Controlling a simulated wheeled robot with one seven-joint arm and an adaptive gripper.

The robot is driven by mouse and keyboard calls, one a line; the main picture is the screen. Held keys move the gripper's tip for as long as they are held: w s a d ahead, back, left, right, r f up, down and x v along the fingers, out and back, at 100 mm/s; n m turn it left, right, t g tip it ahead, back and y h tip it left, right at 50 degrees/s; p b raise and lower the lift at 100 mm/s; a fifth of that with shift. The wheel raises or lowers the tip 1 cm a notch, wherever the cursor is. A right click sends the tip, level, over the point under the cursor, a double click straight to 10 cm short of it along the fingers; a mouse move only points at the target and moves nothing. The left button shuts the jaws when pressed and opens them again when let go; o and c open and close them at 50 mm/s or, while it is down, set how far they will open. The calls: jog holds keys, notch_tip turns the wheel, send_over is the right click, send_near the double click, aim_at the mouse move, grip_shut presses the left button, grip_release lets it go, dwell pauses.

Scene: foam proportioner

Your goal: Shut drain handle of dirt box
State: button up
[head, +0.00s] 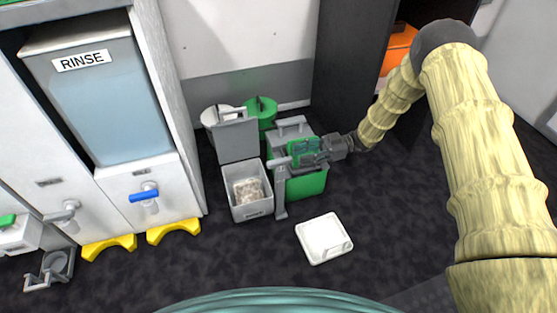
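A grey box (248,211) with pale, lumpy contents stands on the floor near the middle, its grey lid (237,141) raised. Beside it on the right is a green and grey unit (308,186) with a grey top handle (291,124). A grey bar (280,192) stands upright between the two, with a short light-grey horizontal piece (279,162) at its top. I cannot tell for sure which part is the drain handle. My gripper (304,157) comes in from the right, in front of the green unit near that piece. Its fingers blend with the unit, so their opening and any contact are unclear.
A white tray (323,239) lies on the dark floor in front. A cabinet with a RINSE tank (103,110), a blue-handled tap (144,193) and yellow feet (173,231) stands at the left. A green round container (262,108) is behind. The floor at front right is clear.

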aim_at(267, 164)
jog(key=b+x, duration=0.3)
jog(key=x, duration=0.5)
jog(key=shift+a, duration=0.15)
grip_shut()
